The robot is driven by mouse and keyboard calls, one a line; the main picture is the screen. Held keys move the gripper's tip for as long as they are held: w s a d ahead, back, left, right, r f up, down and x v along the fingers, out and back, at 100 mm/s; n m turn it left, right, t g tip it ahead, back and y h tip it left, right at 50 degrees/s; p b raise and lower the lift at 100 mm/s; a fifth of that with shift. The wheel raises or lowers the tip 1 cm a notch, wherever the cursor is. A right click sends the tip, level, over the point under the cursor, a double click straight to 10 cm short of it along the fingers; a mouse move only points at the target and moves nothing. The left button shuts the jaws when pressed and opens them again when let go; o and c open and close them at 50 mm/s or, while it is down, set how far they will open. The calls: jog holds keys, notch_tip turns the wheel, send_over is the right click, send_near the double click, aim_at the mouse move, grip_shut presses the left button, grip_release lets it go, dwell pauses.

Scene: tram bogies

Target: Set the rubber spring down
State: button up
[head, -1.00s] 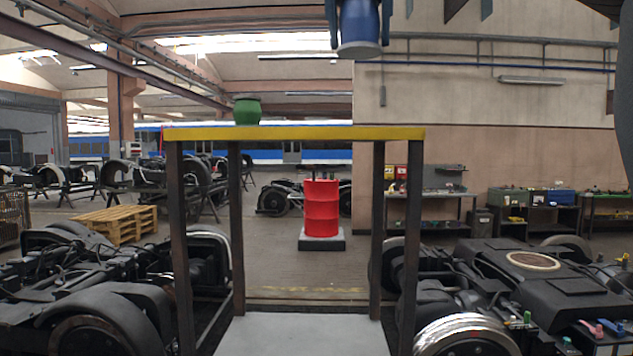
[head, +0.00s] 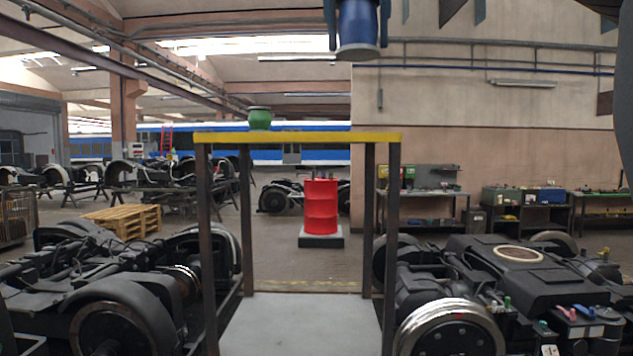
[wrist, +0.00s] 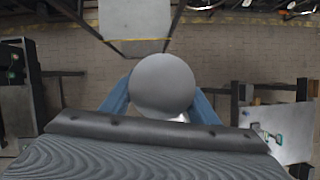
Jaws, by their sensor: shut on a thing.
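My gripper (head: 358,42) is at the top of the head view, cut off by its edge. Its blue fingers are shut on the rubber spring (head: 358,25), a blue barrel shape with a grey lower rim. In the wrist view the rubber spring (wrist: 162,85) shows as a round grey end between the two fingers (wrist: 160,100). It hangs in the air, apart from any surface. A narrow stand with a yellow-edged top (head: 298,138) is ahead, lower than the gripper. A similar green spring (head: 260,118) stands upright on it, left of the middle.
Black bogies stand on the left (head: 110,285) and right (head: 510,275) of the stand. A grey plate (head: 300,318) lies between its legs. A red drum (head: 321,207) stands behind on a grey block. A wooden pallet (head: 125,222) lies to the left. The right side of the stand's top looks bare.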

jog(key=w+f+m+g+h+b, duration=0.1)
jog(key=w+f+m, duration=0.3)
jog(key=w+f, duration=0.55)
jog(key=w+f+m+g+h+b, duration=0.1)
jog(key=w+f+m+b, duration=0.15)
jog(key=w+f, duration=0.65)
jog(key=w+d+f+m+g+h+b, duration=0.15)
jog(key=f+m, duration=0.25)
jog(key=f, duration=1)
jog(key=w+d+f+m+g+b, duration=0.15)
jog(key=f+m, duration=0.35)
jog(key=f, duration=1)
jog(key=s+d+f+m+g+y+b, duration=0.15)
jog(key=f+m, duration=0.25)
jog(key=f, duration=0.9)
jog(key=s+d+f+m+g, duration=0.1)
jog(key=d+f+m, duration=0.25)
jog(key=f, duration=0.85)
jog(key=s+d+f+m+y+b, duration=0.1)
jog(key=s+f+m, duration=0.2)
jog(key=f, duration=0.4)
jog(key=s+d+f+m+g+y+b, duration=0.1)
jog(key=s+f+m, duration=0.3)
jog(key=f, duration=0.4)
jog(key=s+d+f+m+y+b, duration=0.1)
jog(key=s+d+f+m, duration=0.2)
jog(key=s+f, duration=0.2)
notch_tip(320, 180, down, 3)
jog(key=shift+f+m, duration=0.15)
jog(key=shift+m, duration=0.15)
